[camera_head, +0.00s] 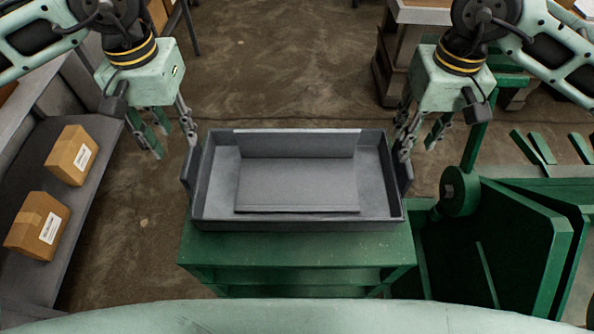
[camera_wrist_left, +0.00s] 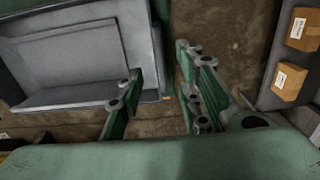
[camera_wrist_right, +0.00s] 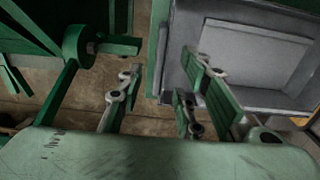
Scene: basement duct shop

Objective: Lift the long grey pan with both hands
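The long grey pan (camera_head: 222,192) sits on a green stand (camera_head: 296,248) in the middle of the head view, with an upright handle at its left end (camera_head: 190,171) and another at its right end (camera_head: 405,175). A grey L-shaped piece (camera_head: 297,183) lies inside it. My left gripper (camera_head: 173,143) is open and empty, above and just left of the left handle; its fingers also show apart in the left wrist view (camera_wrist_left: 155,95). My right gripper (camera_head: 418,143) is open near the right handle, its fingers spread in the right wrist view (camera_wrist_right: 155,95). Whether it touches the handle is unclear.
A grey shelf (camera_head: 95,195) with cardboard boxes (camera_head: 71,155) (camera_head: 37,226) stands at the left. A green machine (camera_head: 500,235) stands close to the stand's right side. A workbench (camera_head: 425,14) is at the back right. The floor behind the pan is clear.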

